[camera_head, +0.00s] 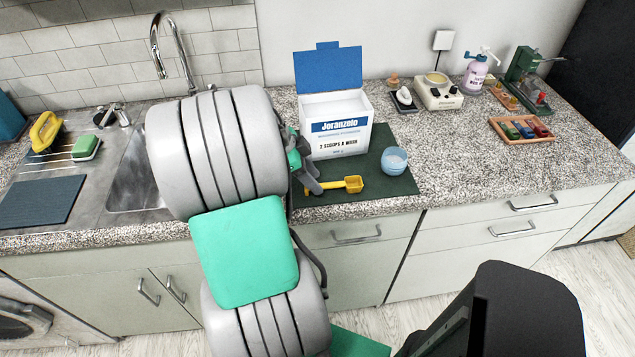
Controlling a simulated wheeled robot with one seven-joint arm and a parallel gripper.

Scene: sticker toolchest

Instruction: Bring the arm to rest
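My arm (244,250), in grey and green, rises from the bottom of the head view and reaches over the front of the counter. Its large links cover part of the sink. My gripper (311,184) shows only in part at the right of the upper link, above the left part of a dark green mat (397,184). Its fingers are small and partly hidden, so I cannot tell whether they are open or shut. A yellow scoop (352,185) lies on the mat close to the gripper's right. I cannot tell whether they touch.
A white box (337,145) with a raised blue lid (328,70) stands behind the gripper. A pale blue cup (394,160) stands on the mat. The sink (130,185) is left. A wooden tray (521,140) stands right. The counter (450,165) between mat and tray is clear.

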